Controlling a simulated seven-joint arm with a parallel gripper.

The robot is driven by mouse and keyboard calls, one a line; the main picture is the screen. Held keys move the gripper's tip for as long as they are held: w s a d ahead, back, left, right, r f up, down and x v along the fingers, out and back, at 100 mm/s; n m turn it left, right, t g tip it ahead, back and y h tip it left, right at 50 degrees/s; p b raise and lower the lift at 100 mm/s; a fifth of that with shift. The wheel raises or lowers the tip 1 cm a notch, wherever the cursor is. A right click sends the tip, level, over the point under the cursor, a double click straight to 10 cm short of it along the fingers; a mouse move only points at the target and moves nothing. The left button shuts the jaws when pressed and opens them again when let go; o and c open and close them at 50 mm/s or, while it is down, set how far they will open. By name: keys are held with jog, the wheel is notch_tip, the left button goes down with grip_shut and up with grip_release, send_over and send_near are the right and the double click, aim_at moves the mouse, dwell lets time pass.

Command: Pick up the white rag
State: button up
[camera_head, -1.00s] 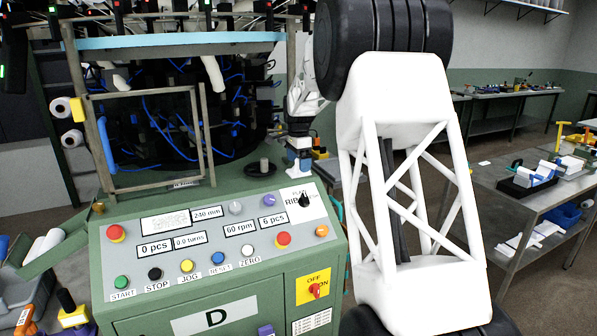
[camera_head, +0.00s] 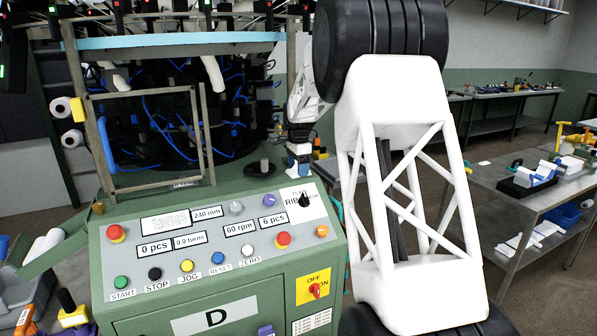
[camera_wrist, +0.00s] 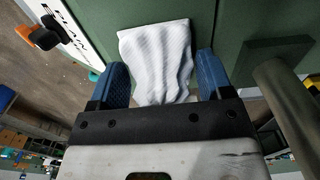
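The white rag (camera_wrist: 158,55) shows in the wrist view as a ribbed, wrinkled cloth against the green machine surface. My gripper (camera_wrist: 161,64) has its two blue fingers apart, one on each side of the rag. The rag's near part lies between the fingers, and its far part extends past their tips. I cannot tell whether the fingers touch it. In the head view my gripper (camera_head: 298,160) is small, low over the green machine top behind the control panel. A small white patch there seems to be the rag, partly hidden by my gripper.
The control panel (camera_head: 215,240) with buttons stands in front. A dark spool-like part (camera_head: 262,168) is left of my gripper. A metal frame (camera_head: 150,140) stands further left. A thick metal post (camera_wrist: 285,90) is right of the fingers in the wrist view. A workbench (camera_head: 545,205) is at right.

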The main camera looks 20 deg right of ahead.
jog(key=c, duration=0.5)
jog(key=shift+r, duration=0.15)
jog(key=shift+r, duration=0.35)
notch_tip(320, 180, up, 3)
jog(key=shift+f, duration=0.2)
jog(key=s+a, duration=0.1)
jog(key=s, duration=0.4)
jog(key=s+a+r, duration=0.1)
jog(key=s+a, duration=0.1)
jog(key=s, duration=0.3)
jog(key=s+a, duration=0.1)
jog(key=s, duration=0.4)
jog(key=shift+s+a+r, duration=0.15)
jog(key=shift+s+r, duration=0.05)
jog(key=shift+r, duration=0.05)
jog(key=shift+a, duration=0.1)
